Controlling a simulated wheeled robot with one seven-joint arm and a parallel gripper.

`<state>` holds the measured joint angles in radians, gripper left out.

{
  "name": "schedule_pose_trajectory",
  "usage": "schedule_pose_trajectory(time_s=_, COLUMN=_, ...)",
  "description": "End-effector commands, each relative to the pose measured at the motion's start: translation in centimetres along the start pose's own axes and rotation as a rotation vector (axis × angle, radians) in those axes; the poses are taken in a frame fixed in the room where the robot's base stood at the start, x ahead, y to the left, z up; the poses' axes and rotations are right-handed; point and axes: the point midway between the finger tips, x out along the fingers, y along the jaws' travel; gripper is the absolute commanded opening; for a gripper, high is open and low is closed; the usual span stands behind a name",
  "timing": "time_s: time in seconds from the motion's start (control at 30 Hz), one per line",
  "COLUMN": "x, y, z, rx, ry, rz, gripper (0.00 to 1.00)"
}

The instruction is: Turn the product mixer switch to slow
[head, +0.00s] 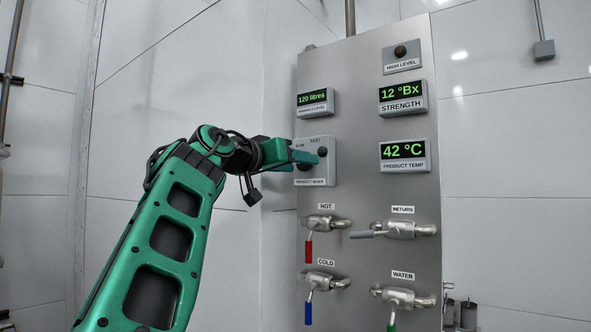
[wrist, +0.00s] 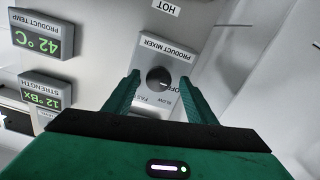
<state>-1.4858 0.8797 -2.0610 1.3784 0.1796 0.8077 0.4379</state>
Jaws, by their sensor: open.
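The product mixer switch is a black round knob (wrist: 158,78) on a grey box labelled PRODUCT MIXER (wrist: 172,60). In the wrist view the panel appears upside down, with OFF, SLOW and FAST marked around the knob. A small light mark shows on the knob's lower right side, toward OFF; its exact setting is hard to read. My gripper (wrist: 160,84) is open, one green finger on each side of the knob in the picture. I cannot tell whether they touch it. In the head view my gripper (head: 312,160) is at the mixer box (head: 328,175) and partly covers it.
The steel panel (head: 365,120) carries a strength display (head: 403,97), a product temp display (head: 405,155) and a level display (head: 316,102). Below the mixer box are the hot valve's red handle (head: 308,248), the return valve (head: 400,230), and the cold valve's blue handle (head: 308,308).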

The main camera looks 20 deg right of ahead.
Motion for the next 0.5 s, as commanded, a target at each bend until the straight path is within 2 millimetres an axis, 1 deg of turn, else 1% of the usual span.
schedule_pose_trajectory(time_s=0.13, x=0.63, y=0.03, z=0.02, rx=0.001, ry=-0.001, rz=0.001, gripper=0.51)
schedule_pose_trajectory(time_s=0.37, x=0.66, y=0.00, z=0.02, rx=0.000, ry=-0.001, rz=0.000, gripper=0.51)
schedule_pose_trajectory(time_s=0.4, x=0.65, y=0.00, z=0.02, rx=0.000, ry=-0.001, rz=0.000, gripper=0.46)
schedule_pose_trajectory(time_s=0.43, x=0.65, y=0.00, z=0.02, rx=0.000, ry=-0.001, rz=0.000, gripper=0.39)
schedule_pose_trajectory(time_s=0.47, x=0.64, y=0.00, z=0.02, rx=0.000, ry=-0.001, rz=0.000, gripper=0.32)
schedule_pose_trajectory(time_s=0.5, x=0.64, y=-0.01, z=0.01, rx=0.000, ry=0.000, rz=0.000, gripper=0.22)
